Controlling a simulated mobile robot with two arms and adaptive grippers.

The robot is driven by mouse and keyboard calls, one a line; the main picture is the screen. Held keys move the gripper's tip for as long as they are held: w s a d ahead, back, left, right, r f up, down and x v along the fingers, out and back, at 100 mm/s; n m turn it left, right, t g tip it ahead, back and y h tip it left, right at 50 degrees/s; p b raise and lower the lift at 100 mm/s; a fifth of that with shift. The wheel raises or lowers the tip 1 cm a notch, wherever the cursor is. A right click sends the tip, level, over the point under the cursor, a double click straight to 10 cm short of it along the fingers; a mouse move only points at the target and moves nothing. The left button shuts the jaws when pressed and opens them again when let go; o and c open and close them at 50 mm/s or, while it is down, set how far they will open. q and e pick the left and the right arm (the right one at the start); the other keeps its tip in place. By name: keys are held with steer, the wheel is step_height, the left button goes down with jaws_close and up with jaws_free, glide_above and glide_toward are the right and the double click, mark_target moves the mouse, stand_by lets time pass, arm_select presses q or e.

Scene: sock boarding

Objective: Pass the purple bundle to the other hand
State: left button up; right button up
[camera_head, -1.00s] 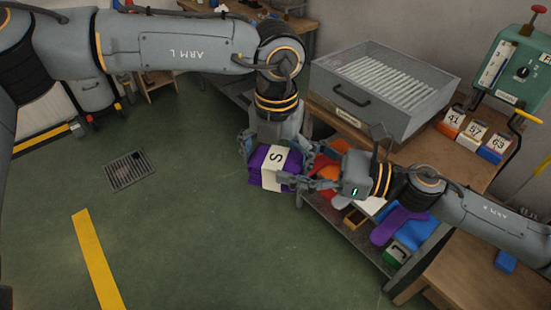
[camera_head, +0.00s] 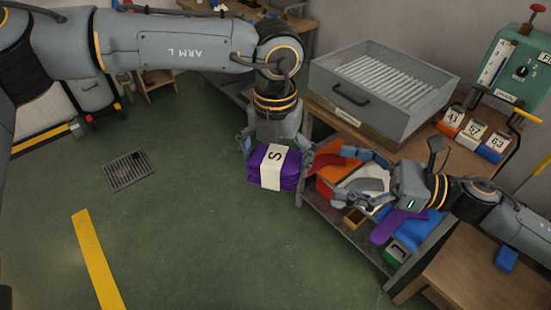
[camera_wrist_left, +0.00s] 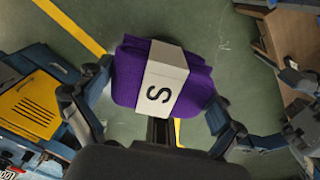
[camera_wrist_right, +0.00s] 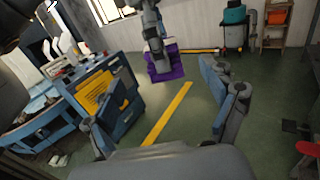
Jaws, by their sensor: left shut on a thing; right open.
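The purple bundle (camera_head: 266,178) with a white band marked S hangs below my left gripper (camera_head: 277,152), above the green floor. In the left wrist view the bundle (camera_wrist_left: 128,78) sits between the fingers of my left gripper (camera_wrist_left: 160,92), which is shut on it. My right gripper (camera_head: 352,178) is open and empty, to the right of the bundle and apart from it. In the right wrist view the bundle (camera_wrist_right: 160,72) shows beyond the open fingers of my right gripper (camera_wrist_right: 162,100), held by the left arm.
A green machine (camera_head: 515,75) stands at the back right. The floor (camera_head: 190,230) at left is clear.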

steer(key=w+d+f+m+t+h, duration=0.6)
steer(key=w+d+f+m+t, duration=0.2)
steer(key=w+d+f+m, duration=0.65)
steer(key=s+d+f+m+h, duration=0.2)
steer(key=f+m+h, duration=0.1)
steer(key=f+m, duration=0.4)
steer(key=s+d+f+m+h, duration=0.25)
steer(key=f+m, duration=0.25)
steer(key=f, duration=0.5)
steer(key=s+d+f+m+h, duration=0.1)
steer(key=d+f+m+h, duration=0.15)
steer(key=f+m, duration=0.45)
steer(key=s+a+f+m+g+h, duration=0.1)
steer(key=s+f+m+g+h, duration=0.4)
steer(key=s+f, duration=1.5)
steer(key=s+a+f+m+g, duration=0.2)
steer(key=s+a+f+m, duration=0.1)
steer(key=s, duration=0.5)
steer(key=s+a+f+m+g+y, duration=0.1)
steer(key=s+a+f+m+g, duration=0.1)
steer(key=s, duration=0.6)
steer(key=s+a+f+m+g, duration=0.3)
steer(key=s+a+f+m, duration=0.1)
steer(key=s, duration=0.4)
steer(key=shift+f+m+y, duration=0.3)
steer(key=shift+f+m, duration=0.15)
steer(key=shift+f, duration=0.2)
